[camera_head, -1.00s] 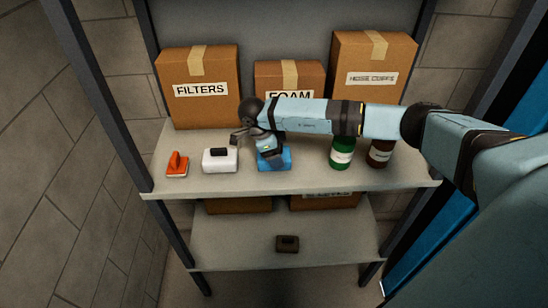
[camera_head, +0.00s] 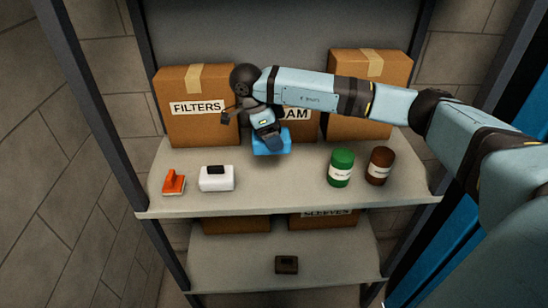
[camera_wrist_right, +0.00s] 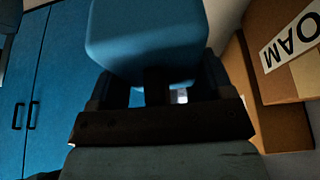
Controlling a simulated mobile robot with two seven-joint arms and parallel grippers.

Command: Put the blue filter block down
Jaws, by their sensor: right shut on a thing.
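The blue filter block (camera_head: 271,143) is in my right gripper (camera_head: 268,134), in front of the box labelled FOAM in the head view. It appears raised above the upper shelf (camera_head: 290,198), with a dark patch of shade below it. In the right wrist view the block (camera_wrist_right: 147,38) fills the top middle, and the gripper's dark fingers (camera_wrist_right: 155,88) are shut on it. The gripper hides part of the block in the head view. My left gripper is in neither view.
A green jar (camera_head: 341,168) and a brown jar (camera_head: 379,166) stand to the right. Cardboard boxes, including FILTERS (camera_head: 200,125), line the back. The shelf's front middle is clear.

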